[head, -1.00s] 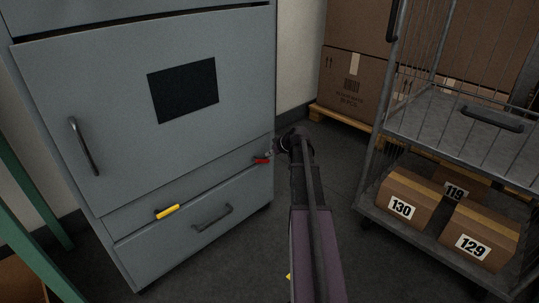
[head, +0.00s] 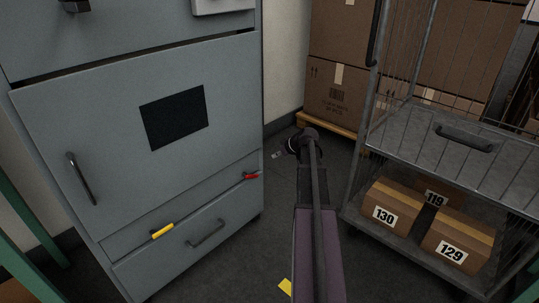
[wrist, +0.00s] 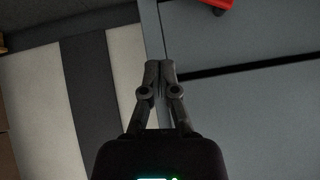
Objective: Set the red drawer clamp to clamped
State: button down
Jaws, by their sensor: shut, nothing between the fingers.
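The red drawer clamp (head: 251,175) is a small red handle on the grey cabinet, near the right end of the strip above the bottom drawer (head: 200,240). In the head view it lies roughly along the drawer line. In the wrist view only part of the red clamp (wrist: 216,3) shows at the top edge. My gripper (wrist: 159,65) is shut and empty, with its fingertips together in front of the cabinet's edge, apart from the clamp. In the head view my arm's end is to the right of the clamp, and the fingertips cannot be made out clearly.
A yellow clamp handle (head: 162,231) sits at the left of the same strip. A wire cart (head: 440,140) with numbered boxes stands to the right. Stacked cartons (head: 335,85) are behind. Dark floor lies between cabinet and cart. Green posts (head: 30,215) stand at the left.

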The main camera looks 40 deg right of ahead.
jog(key=shift+s+d+r+p, duration=0.3)
jog(key=shift+s+d+r, duration=0.1)
jog(key=shift+s+r, duration=0.1)
jog(key=shift+w+a, duration=0.1)
jog(key=w+a+g+p, duration=0.1)
jog(key=a+g+p, duration=0.1)
jog(key=w+a+n+g+p, duration=0.1)
jog(key=w+a+g+p, duration=0.1)
jog(key=g, duration=0.1)
jog(key=shift+w+a+g+p, duration=0.25)
jog(key=shift+w+g+p, duration=0.05)
jog(key=shift+f, duration=0.15)
dwell(0.5)
jog(key=b+x, duration=0.9)
jog(key=shift+f, duration=0.25)
dwell(0.4)
jog(key=shift+w, duration=0.15)
